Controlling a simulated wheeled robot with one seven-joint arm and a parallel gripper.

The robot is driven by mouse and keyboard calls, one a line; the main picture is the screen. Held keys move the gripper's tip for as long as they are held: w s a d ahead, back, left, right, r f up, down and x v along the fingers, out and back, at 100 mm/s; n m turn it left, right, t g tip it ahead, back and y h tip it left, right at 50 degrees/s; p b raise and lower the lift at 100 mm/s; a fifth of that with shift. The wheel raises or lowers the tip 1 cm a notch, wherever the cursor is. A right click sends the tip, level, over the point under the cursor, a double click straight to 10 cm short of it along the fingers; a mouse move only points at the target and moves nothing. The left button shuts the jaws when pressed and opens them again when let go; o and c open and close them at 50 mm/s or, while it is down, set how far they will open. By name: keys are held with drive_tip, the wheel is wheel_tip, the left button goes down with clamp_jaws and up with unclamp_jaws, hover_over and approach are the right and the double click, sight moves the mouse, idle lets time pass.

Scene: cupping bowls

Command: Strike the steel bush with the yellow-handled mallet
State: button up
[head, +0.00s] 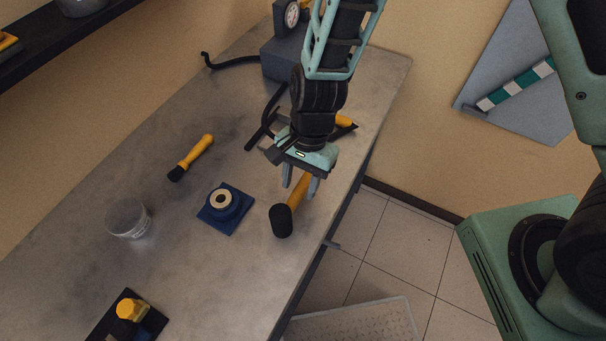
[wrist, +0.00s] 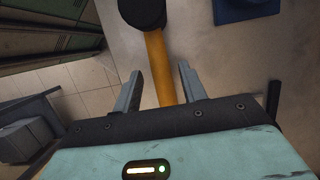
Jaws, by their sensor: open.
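The yellow-handled mallet lies on the metal bench; its black head (head: 281,221) points toward the front edge. Its yellow handle (head: 298,193) runs back under my gripper (head: 299,191). In the wrist view, the black mallet head (wrist: 143,12) is at the top and the handle (wrist: 157,62) passes between my open fingers (wrist: 160,68). The fingers stand apart from the handle on both sides. The bush, a pale ring (head: 222,199) with a dark hole, sits in a blue holder (head: 239,208) left of the mallet. In the wrist view only part of the holder (wrist: 245,9) shows.
A yellow-handled brush (head: 194,157) and a clear cup (head: 128,218) lie left. A black pad (head: 153,318) holds a yellow-topped item in front. A grey block with a gauge (head: 291,15) stands behind. Another yellow piece (head: 345,121) shows behind my wrist. The bench edge is close right of the mallet.

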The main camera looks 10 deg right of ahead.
sight(298, 191)
drive_tip(key=shift+b+x, duration=0.75)
drive_tip(key=shift+x, duration=0.45)
drive_tip(key=shift+r, duration=0.15)
clamp_jaws()
drive_tip(key=shift+r+p, duration=3.4)
drive_tip(key=shift+r, duration=0.15)
